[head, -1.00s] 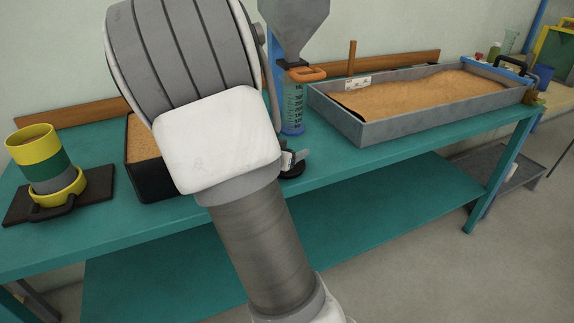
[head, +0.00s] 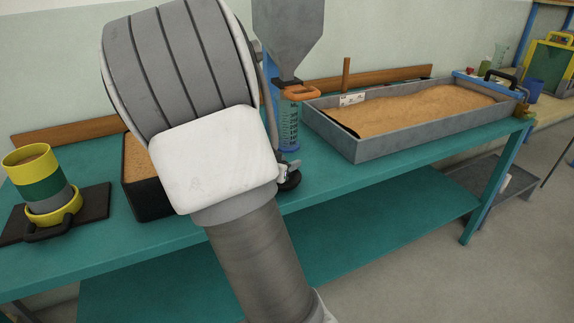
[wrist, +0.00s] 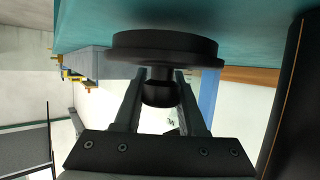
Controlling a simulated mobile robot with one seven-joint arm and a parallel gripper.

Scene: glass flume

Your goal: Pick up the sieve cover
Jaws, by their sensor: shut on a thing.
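The sieve cover (wrist: 165,45) is a black disc with a round knob in the wrist view. My gripper (wrist: 160,76) has its two fingers shut on the knob, one on each side. The wrist picture is upside down, with the teal bench at the top beside the disc. I cannot tell whether the disc touches the bench. In the head view only a dark part of the cover (head: 290,181) shows at the right of my arm, in front of the graduated cylinder. My arm hides most of the gripper there.
A yellow, green and grey sieve stack (head: 40,182) stands on a dark board (head: 92,205) at the left. A black sand box (head: 147,200) is partly behind my arm. A long grey sand tray (head: 405,137) lies at the right, by a hopper (head: 290,35) and cylinder (head: 288,128).

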